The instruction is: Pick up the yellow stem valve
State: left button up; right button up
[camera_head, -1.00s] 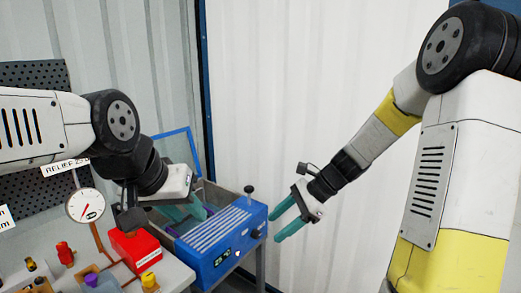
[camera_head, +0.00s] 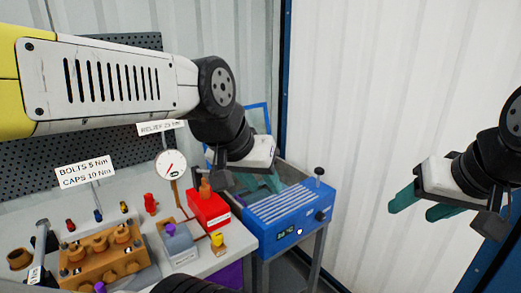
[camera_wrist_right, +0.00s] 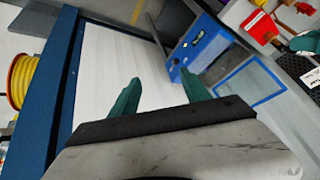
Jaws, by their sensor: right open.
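Two small yellow-topped parts show in the head view. One (camera_head: 218,242) stands at the bench's right edge in front of the red box. A smaller one (camera_head: 124,207) stands at the back in a row with a blue and a red one. I cannot tell which is the yellow stem valve. My left gripper (camera_head: 264,184) hangs over the blue machine, right of both; its teal fingers are partly hidden by its own body. My right gripper (camera_head: 422,208) is far to the right, open and empty. Its spread fingers (camera_wrist_right: 160,97) also show in the right wrist view.
The blue machine (camera_head: 290,220) with its raised lid stands right of the bench. The bench holds a red box (camera_head: 207,209), a gauge (camera_head: 170,165), a brown pump block (camera_head: 105,258) and a grey block (camera_head: 180,246). A yellow hose reel (camera_wrist_right: 22,80) shows in the right wrist view.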

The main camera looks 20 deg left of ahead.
aim_at(124, 208)
jog(key=u, duration=1.95)
jog(key=i+l+u, duration=0.15)
jog(key=u, duration=0.2)
jog(key=i+l+u, duration=0.15)
jog(key=u, duration=0.2)
jog(key=i+l+u, duration=0.15)
jog(key=u, duration=0.25)
